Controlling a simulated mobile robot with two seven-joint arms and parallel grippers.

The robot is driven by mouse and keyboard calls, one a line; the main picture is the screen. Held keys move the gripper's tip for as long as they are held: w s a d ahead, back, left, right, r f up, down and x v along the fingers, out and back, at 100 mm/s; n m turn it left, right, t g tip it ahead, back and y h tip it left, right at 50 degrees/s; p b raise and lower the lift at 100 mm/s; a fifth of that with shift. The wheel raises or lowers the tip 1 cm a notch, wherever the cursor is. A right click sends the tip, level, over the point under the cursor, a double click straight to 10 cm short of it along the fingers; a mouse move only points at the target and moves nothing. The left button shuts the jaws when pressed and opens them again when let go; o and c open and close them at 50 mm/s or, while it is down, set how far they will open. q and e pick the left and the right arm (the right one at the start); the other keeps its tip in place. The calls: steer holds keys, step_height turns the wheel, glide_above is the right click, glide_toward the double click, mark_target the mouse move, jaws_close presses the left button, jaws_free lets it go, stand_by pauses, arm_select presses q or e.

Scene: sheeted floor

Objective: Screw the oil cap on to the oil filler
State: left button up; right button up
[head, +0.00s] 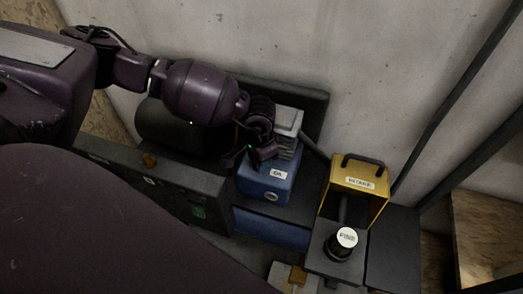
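A blue block (268,181) with a small white label, seemingly reading "OIL", stands on the machine near the middle of the head view. My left gripper (262,157) is at the top of this block, reaching in from the left. Its dark fingers are small and shadowed, so I cannot tell whether they are open or shut, or hold anything. I cannot make out the oil cap or the filler opening; the gripper covers part of the block's top. My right gripper is not in view.
A yellow housing (359,178) with a black handle and white label stands to the right. In front of it is a black cylinder with a white lettered top (347,237). A grey finned part (287,121) sits close behind my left gripper. A pale wall (300,50) rises behind.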

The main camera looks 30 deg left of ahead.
arm_select(q)
steer(key=shift+r, duration=0.15)
steer(key=o, duration=1)
steer(key=shift+c, duration=0.7)
